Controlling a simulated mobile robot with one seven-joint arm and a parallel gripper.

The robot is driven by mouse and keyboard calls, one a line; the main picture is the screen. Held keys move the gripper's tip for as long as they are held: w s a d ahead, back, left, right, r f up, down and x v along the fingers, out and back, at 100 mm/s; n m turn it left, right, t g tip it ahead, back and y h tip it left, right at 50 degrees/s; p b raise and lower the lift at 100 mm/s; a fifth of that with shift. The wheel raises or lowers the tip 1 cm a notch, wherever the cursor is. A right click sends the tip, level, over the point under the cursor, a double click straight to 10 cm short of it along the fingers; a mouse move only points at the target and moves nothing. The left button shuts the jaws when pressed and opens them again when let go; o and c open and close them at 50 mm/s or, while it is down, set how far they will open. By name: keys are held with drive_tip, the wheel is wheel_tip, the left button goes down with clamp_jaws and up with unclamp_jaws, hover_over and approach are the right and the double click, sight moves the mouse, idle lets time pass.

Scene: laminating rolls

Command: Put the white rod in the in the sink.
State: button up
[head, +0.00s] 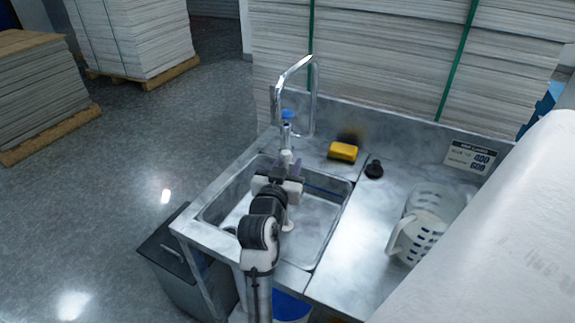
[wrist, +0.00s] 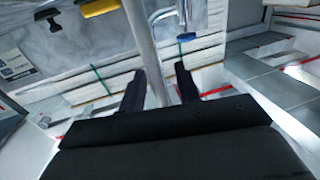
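The white rod (wrist: 146,45) shows in the wrist view as a pale grey-white bar between the two dark fingers of my gripper (wrist: 163,83). The fingers are close together, one on each side of it, and the dark palm hides part of it. In the head view my gripper (head: 288,172) is over the back part of the sink (head: 323,221). A pale end of the rod shows just above it there, while my arm hides much of the rest. The sink is a rectangular metal basin set in a counter, partly covered by my arm.
A tall faucet (head: 314,100) with a blue-tipped handle (head: 287,114) stands right behind my gripper. Stacked sheets (head: 390,70) stand behind.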

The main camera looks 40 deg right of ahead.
drive_tip(key=b+v, duration=0.1)
drive_tip(key=v, duration=1.1)
drive_tip(key=shift+r, duration=0.2)
